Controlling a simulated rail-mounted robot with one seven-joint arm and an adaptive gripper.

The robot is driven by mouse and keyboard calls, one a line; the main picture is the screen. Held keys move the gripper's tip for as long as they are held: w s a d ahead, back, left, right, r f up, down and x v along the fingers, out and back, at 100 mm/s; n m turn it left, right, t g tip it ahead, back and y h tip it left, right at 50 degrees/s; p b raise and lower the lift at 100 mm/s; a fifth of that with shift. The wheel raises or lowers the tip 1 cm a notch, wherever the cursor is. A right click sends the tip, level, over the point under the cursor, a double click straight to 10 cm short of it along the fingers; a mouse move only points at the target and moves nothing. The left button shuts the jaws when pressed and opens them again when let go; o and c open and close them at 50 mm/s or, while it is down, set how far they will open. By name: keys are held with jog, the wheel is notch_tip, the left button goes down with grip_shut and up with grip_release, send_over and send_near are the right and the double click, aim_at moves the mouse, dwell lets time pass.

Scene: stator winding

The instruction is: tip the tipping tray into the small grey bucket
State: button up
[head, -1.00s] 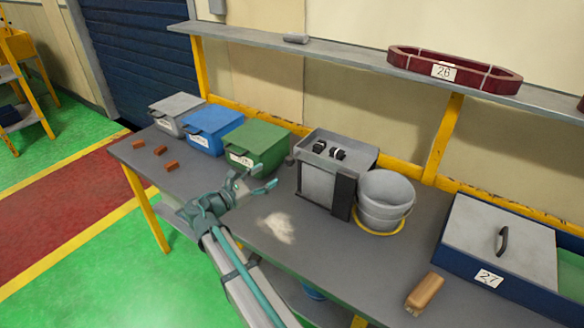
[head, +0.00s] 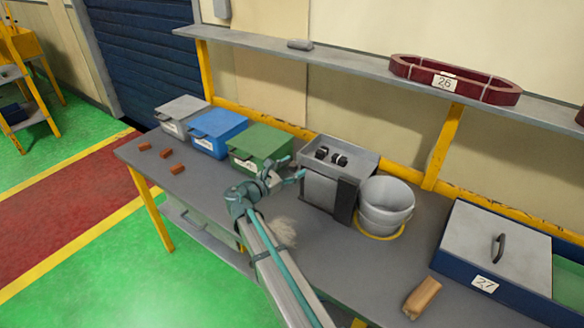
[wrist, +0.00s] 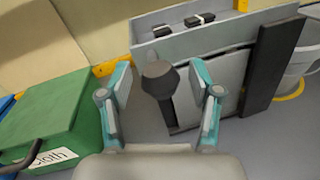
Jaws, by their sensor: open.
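The tipping tray (head: 366,163) is a grey open tray on top of a grey box-like stand with a dark upright on its right. It is level and holds two black parts with white bands (head: 331,156). In the wrist view the tray (wrist: 195,42) is ahead, and a dark knob (wrist: 160,80) at its left end shows between my open fingers. My gripper (head: 291,169) is at the stand's left side; I cannot tell if it touches the knob. The small grey bucket (head: 386,206) stands upright right of the stand, on a yellow ring; its inside bottom is hidden.
Green (head: 262,146), blue (head: 217,133) and grey (head: 183,115) lidded bins stand to the left, with small orange-brown blocks in front. A blue case with a grey lid (head: 494,245) and a brush (head: 422,297) are at the right. A shelf (head: 350,62) runs above.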

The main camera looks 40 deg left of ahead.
aim_at(294, 165)
grip_shut()
jog(key=shift+r, duration=0.15)
dwell(0.4)
jog(key=shift+d+r+m+b, duration=0.2)
jog(key=shift+r+m+b, duration=0.3)
jog(key=shift+r, duration=0.35)
jog(key=shift+d+r+m+b, duration=0.2)
jog(key=shift+r+m+b, duration=0.25)
jog(key=shift+r, duration=0.35)
jog(key=d+r+m+g+y+b, duration=0.1)
jog(key=d+r+m+b, duration=0.4)
jog(key=d+r+m, duration=0.3)
jog(key=shift+w+d+r+m+g+y+b, duration=0.35)
jog(key=shift+d+r, duration=0.9)
jog(key=shift+r, duration=1.05)
